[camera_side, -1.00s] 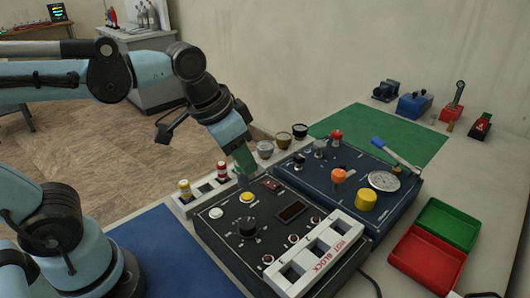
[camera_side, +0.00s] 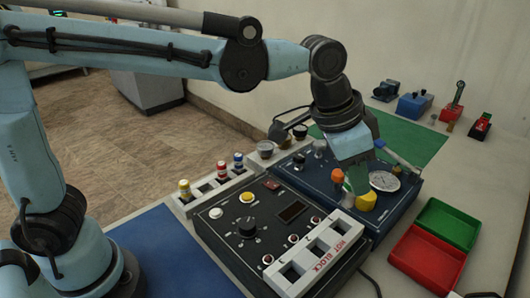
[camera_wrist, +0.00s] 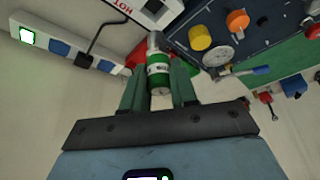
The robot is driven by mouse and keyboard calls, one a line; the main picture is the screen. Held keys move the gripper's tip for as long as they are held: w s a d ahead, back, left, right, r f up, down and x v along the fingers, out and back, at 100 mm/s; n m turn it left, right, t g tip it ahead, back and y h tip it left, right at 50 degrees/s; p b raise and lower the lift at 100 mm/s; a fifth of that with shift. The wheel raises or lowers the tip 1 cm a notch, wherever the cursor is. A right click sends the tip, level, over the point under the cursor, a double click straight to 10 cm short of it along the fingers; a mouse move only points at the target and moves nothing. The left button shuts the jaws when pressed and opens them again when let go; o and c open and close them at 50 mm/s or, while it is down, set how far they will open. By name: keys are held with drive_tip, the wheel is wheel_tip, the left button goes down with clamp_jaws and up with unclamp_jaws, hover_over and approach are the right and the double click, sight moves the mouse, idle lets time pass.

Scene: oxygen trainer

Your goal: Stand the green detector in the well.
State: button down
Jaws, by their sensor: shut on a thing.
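The green detector (camera_wrist: 158,76), a small green cylinder with a white label and grey end, is between the fingers of my gripper (camera_wrist: 158,66) in the wrist view. My gripper is shut on it. In the side view, my gripper (camera_side: 357,186) is over the blue panel, by the yellow knob; the detector cannot be made out there. The white HOT BLOCK (camera_side: 350,233) has three square dark wells, seen at the front right of the black unit. A corner of the block also shows in the wrist view (camera_wrist: 158,16). No well has the detector in it.
The blue panel (camera_side: 395,212) carries an orange knob (camera_side: 338,175), a yellow knob (camera_side: 366,202) and a dial (camera_side: 385,181). A white rack (camera_side: 207,187) holds yellow, red and blue capped items. Red and green trays (camera_side: 424,265) lie at right.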

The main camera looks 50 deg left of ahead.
sight(347, 191)
drive_tip(key=shift+f, duration=0.1)
drive_tip(key=shift+f, duration=2.4)
drive_tip(key=shift+f, duration=1.4)
drive_tip(key=shift+f, duration=0.3)
drive_tip(key=c, duration=0.8)
unclamp_jaws()
